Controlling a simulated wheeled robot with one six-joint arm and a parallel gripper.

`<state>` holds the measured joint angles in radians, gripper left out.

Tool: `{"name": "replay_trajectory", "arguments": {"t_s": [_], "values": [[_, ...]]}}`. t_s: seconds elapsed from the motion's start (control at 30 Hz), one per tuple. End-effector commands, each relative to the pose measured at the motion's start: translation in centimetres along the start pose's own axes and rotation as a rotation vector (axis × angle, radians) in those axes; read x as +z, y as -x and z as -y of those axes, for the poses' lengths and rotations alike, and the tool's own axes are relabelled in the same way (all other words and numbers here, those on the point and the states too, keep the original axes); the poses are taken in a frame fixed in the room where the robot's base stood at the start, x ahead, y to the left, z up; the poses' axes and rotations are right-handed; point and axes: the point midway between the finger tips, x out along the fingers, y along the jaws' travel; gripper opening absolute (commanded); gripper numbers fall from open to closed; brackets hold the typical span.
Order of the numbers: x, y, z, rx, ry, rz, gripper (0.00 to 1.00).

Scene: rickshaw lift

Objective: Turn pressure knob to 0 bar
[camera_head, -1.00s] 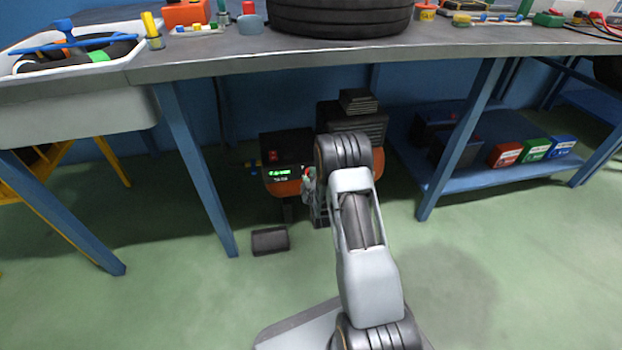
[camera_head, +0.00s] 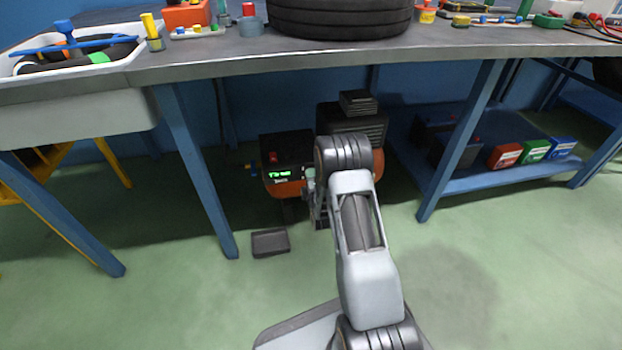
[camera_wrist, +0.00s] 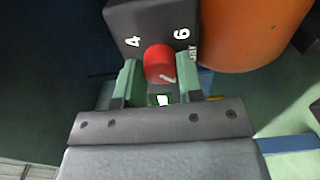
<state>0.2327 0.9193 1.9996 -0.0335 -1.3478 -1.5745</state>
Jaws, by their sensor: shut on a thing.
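The red pressure knob (camera_wrist: 160,63) sits on a dark panel (camera_wrist: 150,18) marked 4 and 6 in the wrist view. A pale pointer line shows on the knob's face, towards the lower right in the picture. My gripper (camera_wrist: 160,75) has its two green fingers on either side of the knob and is shut on it. In the head view my gripper (camera_head: 312,188) is at the front of the orange and black compressor (camera_head: 286,187), partly hidden by my arm. A green lit display (camera_head: 278,175) shows on the compressor; its text is not readable.
The compressor stands under a workbench (camera_head: 350,57) with blue legs. A black block (camera_head: 270,242) lies on the green floor in front. A blue shelf (camera_head: 500,172) with coloured boxes is at the right. Open floor is at the lower right.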

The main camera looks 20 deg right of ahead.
Motion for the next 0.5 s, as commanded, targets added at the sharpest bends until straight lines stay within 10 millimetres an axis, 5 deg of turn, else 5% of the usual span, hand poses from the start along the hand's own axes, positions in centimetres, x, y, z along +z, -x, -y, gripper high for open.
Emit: {"name": "replay_trajectory", "arguments": {"t_s": [0.37,0.4,0.5], "values": [[-0.03,-0.08,-0.08,0.003,0.006,-0.001,0.11],[-0.03,-0.08,-0.09,0.003,0.006,-0.001,0.35],[-0.02,-0.07,-0.07,0.002,0.005,-0.001,0.45]]}}
